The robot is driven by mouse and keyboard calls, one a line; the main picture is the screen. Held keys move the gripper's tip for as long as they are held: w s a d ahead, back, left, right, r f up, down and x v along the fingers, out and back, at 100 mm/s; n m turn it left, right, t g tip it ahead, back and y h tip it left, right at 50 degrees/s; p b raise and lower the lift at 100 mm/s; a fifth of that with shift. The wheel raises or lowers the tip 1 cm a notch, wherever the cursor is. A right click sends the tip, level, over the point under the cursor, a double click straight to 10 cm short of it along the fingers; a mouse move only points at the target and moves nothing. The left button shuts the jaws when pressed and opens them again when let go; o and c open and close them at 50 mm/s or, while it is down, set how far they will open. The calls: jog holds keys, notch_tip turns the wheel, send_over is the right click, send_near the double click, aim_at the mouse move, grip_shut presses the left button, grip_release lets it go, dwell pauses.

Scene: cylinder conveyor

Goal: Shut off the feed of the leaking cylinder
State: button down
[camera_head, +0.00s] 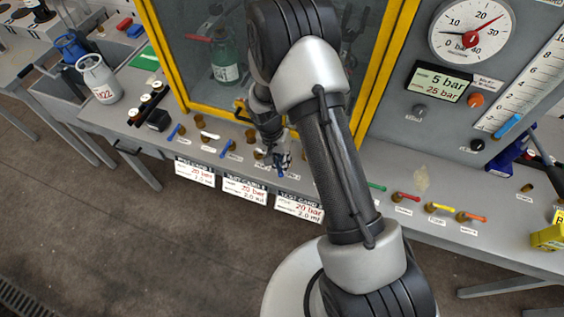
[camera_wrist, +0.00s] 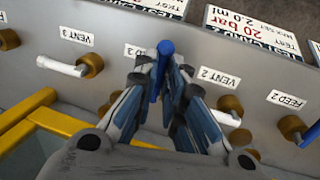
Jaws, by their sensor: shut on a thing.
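My gripper (camera_wrist: 162,80) is shut on a blue valve handle (camera_wrist: 164,52) on the grey panel. In the head view my gripper (camera_head: 279,160) is at the bench's front face, below the yellow-framed cabinet. Another blue handle on a brass valve, labelled FEED 2 (camera_wrist: 302,132), is at the right of the wrist view. A green cylinder (camera_head: 225,58) stands behind the cabinet glass; I cannot see which cylinder leaks.
White-handled valves VENT 3 (camera_wrist: 65,66) and VENT 2 (camera_wrist: 226,117) flank my gripper. Other blue feed handles (camera_head: 176,131) line the front to the left. A pressure gauge (camera_head: 472,28) and red and yellow handles (camera_head: 405,197) are at the right. Loose cylinders (camera_head: 98,78) stand at the left.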

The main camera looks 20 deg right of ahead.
dwell(0.4)
jog(key=n, duration=0.1)
jog(key=n+b, duration=0.1)
jog(key=n, duration=0.1)
jog(key=d+n, duration=0.1)
jog(key=shift+s+d+f+n+t+b, duration=0.1)
jog(key=shift+s+n+t+b, duration=0.2)
jog(key=shift+s+t+b, duration=0.1)
jog(key=n, duration=0.1)
jog(key=d+n+b, duration=0.1)
jog(key=n, duration=0.1)
jog(key=shift+s+n+t, duration=0.1)
jog(key=shift+n+t, duration=0.2)
jog(key=n, duration=0.1)
jog(key=d+n+b, duration=0.1)
jog(key=shift+n+t, duration=0.3)
jog(key=shift+n, duration=0.1)
jog(key=n, duration=0.2)
jog(key=d+n, duration=0.1)
jog(key=n, duration=0.1)
jog(key=shift+w+d+t, duration=0.1)
jog(key=shift+w+t, duration=0.15)
jog(key=shift+t, duration=0.05)
jog(key=shift+w+d+n+y+p, duration=0.15)
jog(key=shift+d+n+p, duration=0.1)
jog(key=shift+n, duration=0.5)
jog(key=shift+w+d+n+y+p, duration=0.15)
jog(key=shift+n+p, duration=0.1)
jog(key=shift+n, duration=0.5)
